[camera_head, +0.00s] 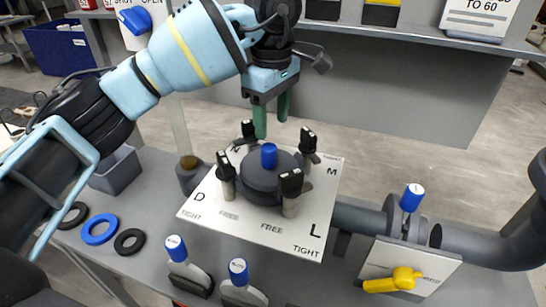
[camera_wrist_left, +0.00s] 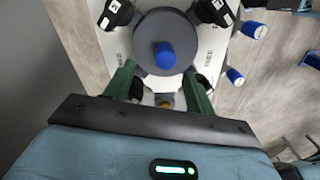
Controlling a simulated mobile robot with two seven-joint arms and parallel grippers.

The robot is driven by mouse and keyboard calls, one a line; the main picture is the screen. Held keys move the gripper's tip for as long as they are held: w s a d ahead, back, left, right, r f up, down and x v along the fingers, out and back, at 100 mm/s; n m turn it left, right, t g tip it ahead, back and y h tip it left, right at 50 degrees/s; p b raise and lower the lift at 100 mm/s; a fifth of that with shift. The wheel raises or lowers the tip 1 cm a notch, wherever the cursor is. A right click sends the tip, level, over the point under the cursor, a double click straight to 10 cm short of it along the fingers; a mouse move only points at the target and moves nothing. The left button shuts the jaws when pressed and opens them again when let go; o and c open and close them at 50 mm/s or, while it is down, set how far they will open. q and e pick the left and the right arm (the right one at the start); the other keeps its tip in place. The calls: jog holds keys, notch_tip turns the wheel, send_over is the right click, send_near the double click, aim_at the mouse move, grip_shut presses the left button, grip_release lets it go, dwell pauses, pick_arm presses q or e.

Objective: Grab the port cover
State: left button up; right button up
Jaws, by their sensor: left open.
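The port cover (camera_head: 262,182) is a dark round disc with a blue knob (camera_head: 269,156) on top. It sits in the middle of a white lettered plate (camera_head: 328,185), with several black-topped clamps around it. In the left wrist view the cover (camera_wrist_left: 150,28) and its blue knob (camera_wrist_left: 164,55) show ahead of the fingers. My left gripper (camera_head: 271,118) points down with green fingers, above and just behind the cover. It is open and empty, with its fingers (camera_wrist_left: 160,80) apart. My right gripper is not in view.
A blue-handled valve (camera_head: 411,198) and a yellow lever (camera_head: 395,281) stand right of the plate. Two blue-knobbed switches stand in front (camera_head: 240,272). Several rings (camera_head: 99,229) and a grey bin (camera_head: 117,170) lie at left. A shelf (camera_head: 400,32) runs along the back.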

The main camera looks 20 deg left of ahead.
aim_at(269, 147)
pick_arm(q)
jog(key=shift+s+f, duration=0.35)
jog(key=shift+f, duration=0.5)
jog(key=shift+w+f, duration=0.15)
jog(key=shift+f, duration=0.3)
jog(key=shift+s+f, duration=0.2)
jog(key=shift+f, duration=0.2)
jog(key=f, duration=0.1)
jog(key=f+p, duration=0.1)
jog(key=f, duration=0.1)
jog(key=shift+s+a+f, duration=0.1)
jog(key=shift+a+f, duration=0.05)
jog(key=shift+a, duration=0.05)
jog(key=shift+f, duration=0.5)
jog(key=c, duration=1.1)
grip_shut()
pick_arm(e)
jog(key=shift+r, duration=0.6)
